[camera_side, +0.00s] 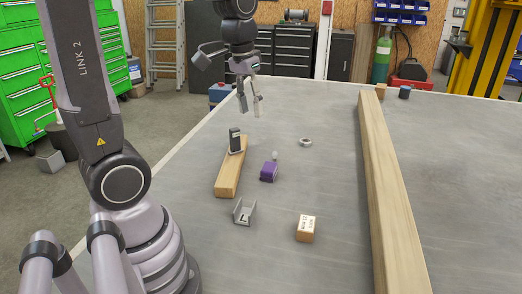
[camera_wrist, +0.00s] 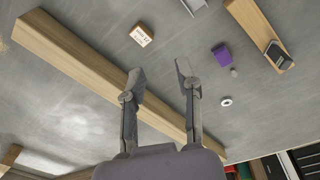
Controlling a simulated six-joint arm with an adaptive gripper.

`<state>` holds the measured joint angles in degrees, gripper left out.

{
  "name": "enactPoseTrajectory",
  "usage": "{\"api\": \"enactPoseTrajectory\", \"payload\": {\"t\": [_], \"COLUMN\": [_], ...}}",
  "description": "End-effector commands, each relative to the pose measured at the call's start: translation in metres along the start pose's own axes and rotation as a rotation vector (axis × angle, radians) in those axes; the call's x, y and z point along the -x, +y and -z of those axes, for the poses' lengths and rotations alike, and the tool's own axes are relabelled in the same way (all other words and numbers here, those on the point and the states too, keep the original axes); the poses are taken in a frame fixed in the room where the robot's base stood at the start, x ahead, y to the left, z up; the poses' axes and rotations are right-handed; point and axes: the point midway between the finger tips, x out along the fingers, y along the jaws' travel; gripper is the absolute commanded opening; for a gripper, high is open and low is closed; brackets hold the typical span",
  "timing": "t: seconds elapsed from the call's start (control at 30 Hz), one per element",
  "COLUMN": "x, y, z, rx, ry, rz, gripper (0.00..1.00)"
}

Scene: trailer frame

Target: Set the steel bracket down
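The steel bracket (camera_side: 244,212) looks like a small grey U-shaped channel with a dark L-shaped mark. It rests on the grey table, in front of the short wooden board, with its open side up. In the wrist view a grey piece that looks like the bracket (camera_wrist: 194,4) is cut off by the top edge. My gripper (camera_side: 251,107) is in the air over the far left part of the table, well away from the bracket. Its two fingers are apart with nothing between them, as the wrist view also shows (camera_wrist: 160,72).
A short wooden board (camera_side: 228,180) carries a dark upright object (camera_side: 235,140). A purple block (camera_side: 269,171), a pale ring (camera_side: 305,142) and a labelled wooden block (camera_side: 305,229) stand nearby. A long wooden beam (camera_side: 388,190) runs along the right.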

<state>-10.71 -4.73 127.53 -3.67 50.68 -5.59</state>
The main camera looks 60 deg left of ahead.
Motion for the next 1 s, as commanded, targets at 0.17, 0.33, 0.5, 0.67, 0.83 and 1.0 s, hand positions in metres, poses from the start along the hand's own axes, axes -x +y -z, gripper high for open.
{"api": "enactPoseTrajectory", "payload": {"t": [0.17,0.33,0.5,0.67,0.83,1.0], "x": [0.048,0.062,0.064,0.064,0.064,0.065], "y": [0.01,0.008,0.005,0.005,0.005,0.005], "z": [-0.064,-0.105,-0.121,-0.123,-0.122,-0.122], "rx": [-0.174,-0.282,-0.325,-0.328,-0.327,-0.326], "ry": [0.194,0.317,0.368,0.371,0.371,0.371], "rz": [-0.016,-0.028,-0.033,-0.033,-0.033,-0.033], "gripper": [0.33,0.33,0.33,0.33,0.33,0.33]}}
